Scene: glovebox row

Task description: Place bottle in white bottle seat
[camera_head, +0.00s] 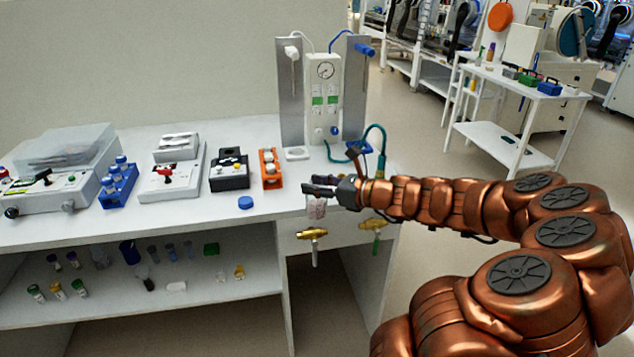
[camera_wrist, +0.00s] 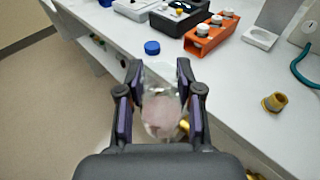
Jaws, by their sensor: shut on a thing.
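My gripper (camera_head: 318,190) is shut on a clear bottle (camera_head: 316,209) with pinkish contents, near the table's front edge. In the wrist view the bottle (camera_wrist: 161,108) sits between the two dark fingers of my gripper (camera_wrist: 159,80). The bottle's upper part is largely hidden by the gripper in the head view. The white bottle seat (camera_head: 296,154) lies on the table at the foot of the left grey panel, behind my gripper. It also shows at the upper right of the wrist view (camera_wrist: 260,38), apart from the bottle, and looks empty.
An orange rack (camera_head: 270,169) with white-capped vials stands left of the seat. A blue cap (camera_head: 245,203) lies near the front edge. A teal hose (camera_head: 378,133) and the gauge unit (camera_head: 326,95) stand behind. Brass valves (camera_head: 312,234) stick out in front.

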